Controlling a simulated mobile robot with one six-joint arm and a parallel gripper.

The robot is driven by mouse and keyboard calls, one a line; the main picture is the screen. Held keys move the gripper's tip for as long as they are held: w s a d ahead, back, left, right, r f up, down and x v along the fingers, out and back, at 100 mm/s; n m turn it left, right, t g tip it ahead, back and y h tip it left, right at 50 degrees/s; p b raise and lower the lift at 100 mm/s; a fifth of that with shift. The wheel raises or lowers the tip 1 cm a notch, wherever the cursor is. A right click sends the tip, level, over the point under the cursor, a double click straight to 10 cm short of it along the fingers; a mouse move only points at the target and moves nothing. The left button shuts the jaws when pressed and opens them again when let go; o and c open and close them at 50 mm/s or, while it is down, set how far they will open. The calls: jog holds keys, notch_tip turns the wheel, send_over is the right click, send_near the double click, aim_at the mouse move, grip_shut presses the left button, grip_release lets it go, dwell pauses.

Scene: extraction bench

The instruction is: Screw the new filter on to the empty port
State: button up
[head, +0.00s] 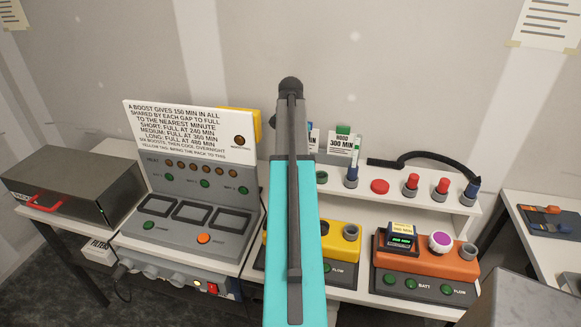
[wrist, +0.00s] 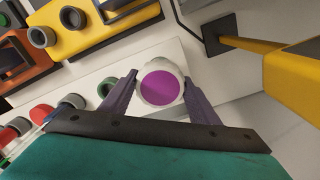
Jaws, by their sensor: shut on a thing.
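In the wrist view my gripper (wrist: 161,82) is shut on a white round filter (wrist: 174,97) with a purple face, one finger on each side. The held filter is clear of the units. A yellow unit (wrist: 100,30) at upper left has two grey round ports, one (wrist: 41,37) and another (wrist: 72,17), both bare. In the head view the yellow unit (head: 341,238) is partly hidden behind my teal arm, with one grey port (head: 350,232) showing. My gripper is hidden there. The orange unit (head: 424,265) carries a purple-topped white filter (head: 440,242) beside a grey port (head: 468,250).
A white shelf (head: 430,201) behind the units holds red and blue-topped pieces and a 300 MIN card (head: 342,145). A grey control console (head: 195,215) and a dark metal box (head: 75,180) stand left. A yellow bar (wrist: 255,45) crosses the wrist view's right.

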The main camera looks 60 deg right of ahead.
jog(key=shift+r+p, duration=0.6)
jog(key=shift+r, duration=0.4)
dwell(0.5)
